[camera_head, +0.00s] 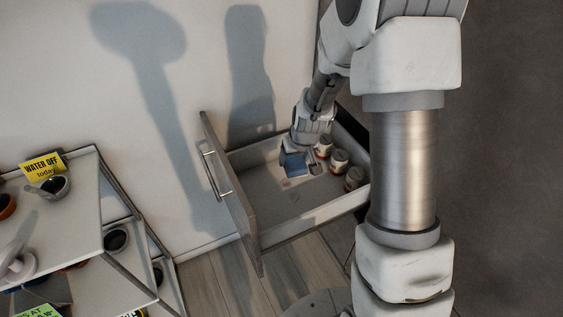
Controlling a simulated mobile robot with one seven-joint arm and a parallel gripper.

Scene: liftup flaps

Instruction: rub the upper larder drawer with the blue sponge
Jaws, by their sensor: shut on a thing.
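The open drawer (275,212) is pulled out to the left, its grey front panel (228,195) with a long handle facing left. My gripper (300,152) reaches down into the drawer near its back wall. It is shut on the blue sponge (293,164), which sits low in the drawer, at or just above the floor; I cannot tell whether it touches. Small reddish marks show on the drawer floor near the sponge. The fingertips are mostly hidden by the gripper's body and the sponge.
Several small jars (339,160) stand along the drawer's right side, close to my gripper. A tiered cart (75,215) at the left holds bowls and a yellow "WATER OFF today" sign (43,166). Wooden floor (205,280) lies clear between cart and drawer.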

